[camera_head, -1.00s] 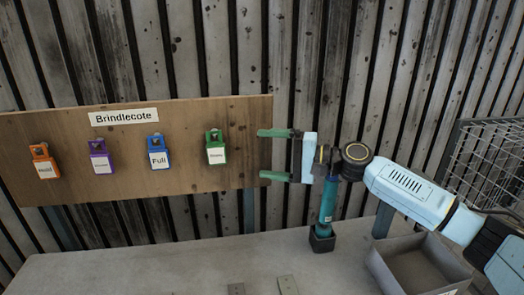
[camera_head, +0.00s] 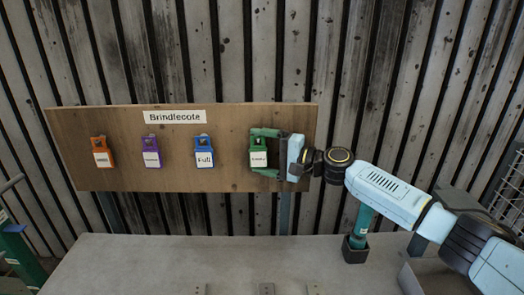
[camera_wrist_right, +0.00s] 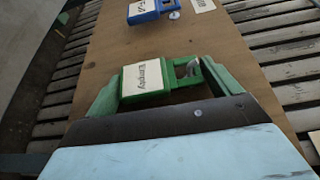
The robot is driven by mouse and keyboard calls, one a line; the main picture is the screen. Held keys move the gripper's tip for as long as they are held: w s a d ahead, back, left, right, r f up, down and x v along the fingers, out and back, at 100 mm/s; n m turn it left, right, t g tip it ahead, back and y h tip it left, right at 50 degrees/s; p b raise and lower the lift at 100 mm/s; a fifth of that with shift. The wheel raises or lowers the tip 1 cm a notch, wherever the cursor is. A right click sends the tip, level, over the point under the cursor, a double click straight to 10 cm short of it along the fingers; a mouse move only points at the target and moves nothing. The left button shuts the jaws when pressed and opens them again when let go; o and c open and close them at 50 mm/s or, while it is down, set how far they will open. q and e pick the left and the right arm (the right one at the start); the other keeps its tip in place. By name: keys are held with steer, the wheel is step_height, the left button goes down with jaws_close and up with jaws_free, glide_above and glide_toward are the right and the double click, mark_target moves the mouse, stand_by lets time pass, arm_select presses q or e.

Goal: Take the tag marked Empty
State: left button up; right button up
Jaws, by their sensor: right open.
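The green tag (camera_head: 258,152) hangs on a hook at the right end of a wooden board (camera_head: 227,178). Its white label reads "Empty" in the right wrist view (camera_wrist_right: 146,77). My right gripper (camera_head: 264,153) is open, its green fingers one above and one below, reaching around the tag from the right. In the right wrist view the fingers (camera_wrist_right: 160,82) stand on either side of the tag, with the tag between them. I cannot tell whether they touch it. My left gripper is not in view.
A grey table (camera_head: 150,262) lies below, with a dark-based teal object (camera_head: 357,245) at right.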

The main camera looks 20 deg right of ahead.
steer(key=c, duration=0.6)
steer(key=shift+a+r+p, duration=0.1)
steer(key=shift+r+p, duration=0.4)
steer(key=shift+r, duration=0.1)
steer(key=shift+s+a+p, duration=0.25)
steer(key=shift+s+p, duration=0.4)
steer(key=shift+s, duration=0.3)
steer(key=shift+s+a+p, duration=0.25)
steer(key=shift+s+p, duration=0.4)
steer(key=shift+s, duration=0.3)
steer(key=shift+s+a+p, duration=0.25)
steer(key=shift+s+p, duration=0.4)
steer(key=shift+s, duration=0.3)
steer(key=s+p, duration=0.1)
steer(key=s, duration=0.1)
steer(key=s+a+p, duration=0.1)
steer(key=s, duration=0.2)
steer(key=s+a+p, duration=0.1)
steer(key=s+p, duration=0.1)
steer(key=shift+s+a, duration=0.15)
steer(key=shift+s, duration=0.2)
